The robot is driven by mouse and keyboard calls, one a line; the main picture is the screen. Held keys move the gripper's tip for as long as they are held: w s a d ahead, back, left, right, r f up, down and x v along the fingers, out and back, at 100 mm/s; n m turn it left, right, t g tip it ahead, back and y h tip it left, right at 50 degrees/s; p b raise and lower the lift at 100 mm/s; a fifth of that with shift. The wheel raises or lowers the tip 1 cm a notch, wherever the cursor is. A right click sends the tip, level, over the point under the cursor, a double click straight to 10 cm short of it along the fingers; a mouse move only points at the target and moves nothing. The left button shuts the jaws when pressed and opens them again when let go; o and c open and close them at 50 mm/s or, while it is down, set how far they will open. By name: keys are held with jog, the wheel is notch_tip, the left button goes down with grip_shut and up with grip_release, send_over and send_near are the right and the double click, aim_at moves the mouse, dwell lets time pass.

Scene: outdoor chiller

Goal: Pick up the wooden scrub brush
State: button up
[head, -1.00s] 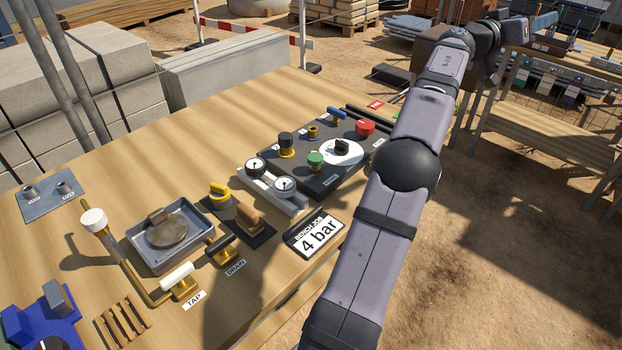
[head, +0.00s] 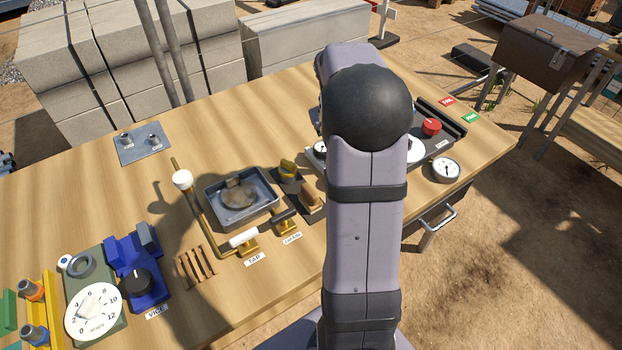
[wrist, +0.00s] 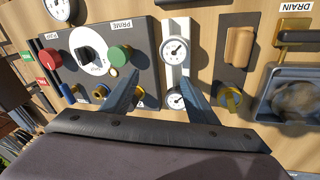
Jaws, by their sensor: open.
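A tan wooden block, which looks like the wooden scrub brush (head: 311,198), lies on a dark mat on the bench, just right of the metal basin and partly close to my arm. In the wrist view the brush (wrist: 239,46) is at the upper right, on the mat beside a yellow-handled item (wrist: 230,97). My gripper (wrist: 160,68) is open and empty, its two fingers spread over the gauge strip, to the left of the brush in that view. In the head view my gripper is hidden behind my arm.
The metal basin (head: 217,214) with brown contents sits beside the brush, with tap and drain levers in front. The control panel (wrist: 133,28) with knobs and the two gauges (wrist: 175,49) lie under my gripper.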

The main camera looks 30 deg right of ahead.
aim_at(310, 189)
jog(key=a+f+n+y, duration=0.1)
jog(key=a, duration=0.3)
jog(key=s+a+n+y, duration=0.1)
jog(key=a, duration=0.3)
jog(key=s+a+f+y+p, duration=0.1)
jog(key=a, duration=0.3)
jog(key=shift+s+a+f+n+g, duration=0.2)
jog(key=shift+a+f+n+g, duration=0.15)
jog(key=shift+a+n+g, duration=0.05)
jog(key=shift+s+d+f+p, duration=0.15)
jog(key=shift+f+p, duration=0.45)
jog(key=shift+f, duration=1.25)
jog(key=shift+w+d+f+p, duration=0.15)
jog(key=shift+f+p, duration=0.45)
jog(key=shift+f, duration=1.2)
jog(key=shift+s, duration=0.1)
jog(key=c, duration=1.2)
